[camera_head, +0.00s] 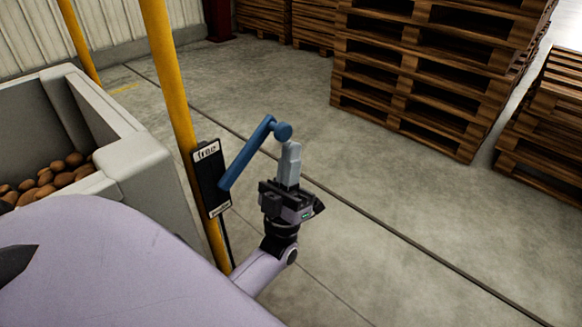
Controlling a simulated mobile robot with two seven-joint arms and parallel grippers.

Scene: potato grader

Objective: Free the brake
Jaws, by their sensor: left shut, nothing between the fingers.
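The brake is a blue lever (246,154) on a black plate (212,178) fixed to a yellow post. The plate has a label reading "free" at its top and a smaller label at its bottom that I cannot read. The lever slants up and to the right from the plate and ends in a round blue knob (283,131). My left gripper (291,150) points upward with its fingers shut and empty. Its fingertips are just below the knob in the picture; I cannot tell whether they touch it. My right gripper does not show.
A pale bin (137,157) with several potatoes (45,183) stands at the left. The yellow post (171,80) rises beside it. Stacked wooden pallets (405,75) stand at the back, and more pallets (548,130) at the right. The concrete floor between is clear.

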